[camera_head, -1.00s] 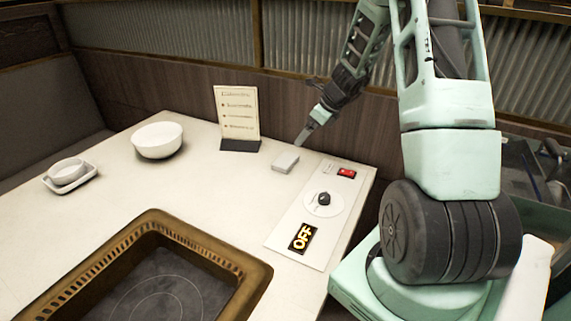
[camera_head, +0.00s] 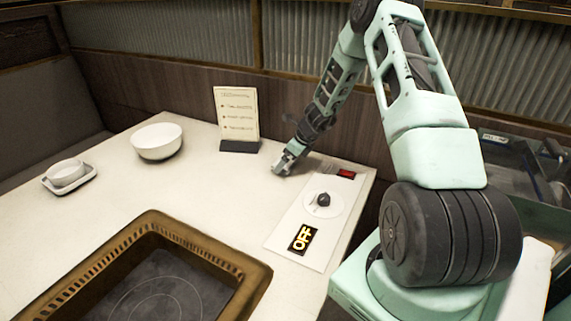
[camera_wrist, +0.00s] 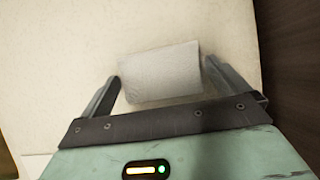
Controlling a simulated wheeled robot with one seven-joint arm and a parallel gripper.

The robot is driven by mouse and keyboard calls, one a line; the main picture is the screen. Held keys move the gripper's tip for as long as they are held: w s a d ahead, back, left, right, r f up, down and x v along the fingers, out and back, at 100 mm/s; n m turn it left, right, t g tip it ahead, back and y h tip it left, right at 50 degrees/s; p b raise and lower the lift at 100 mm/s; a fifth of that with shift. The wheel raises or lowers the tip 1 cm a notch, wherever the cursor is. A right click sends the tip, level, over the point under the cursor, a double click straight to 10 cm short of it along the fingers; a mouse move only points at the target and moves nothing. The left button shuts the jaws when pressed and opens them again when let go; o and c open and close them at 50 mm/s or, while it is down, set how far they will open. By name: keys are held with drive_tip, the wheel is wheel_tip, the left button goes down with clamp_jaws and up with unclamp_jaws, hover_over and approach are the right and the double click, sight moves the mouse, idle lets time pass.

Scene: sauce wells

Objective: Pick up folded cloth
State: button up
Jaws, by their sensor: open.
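The folded cloth (camera_wrist: 160,72) is a small white rectangle lying flat on the pale table. In the wrist view it sits between the two fingers of my gripper (camera_wrist: 164,80), which is open. The left fingertip is close to the cloth's left edge and the right fingertip is close to its right edge. I cannot tell whether either finger touches it. In the head view my gripper (camera_head: 282,168) is low at the table near the menu stand, and it hides the cloth there.
A menu stand (camera_head: 238,118) is just behind and left of my gripper. A control panel with a dial (camera_head: 323,199), a red switch (camera_head: 346,173) and an OFF sign (camera_head: 302,239) is at right. A white bowl (camera_head: 157,140), a small cup (camera_head: 67,172) and a sunken cooker (camera_head: 165,290) are further left and in front.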

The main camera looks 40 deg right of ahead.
drive_tip(key=shift+w+f, duration=0.1)
drive_tip(key=c, duration=0.7)
wheel_tip(320, 180, up, 10)
drive_tip(key=p, duration=0.1)
drive_tip(key=o, duration=0.4)
drive_tip(key=c, duration=0.3)
drive_tip(key=shift+p, duration=0.3)
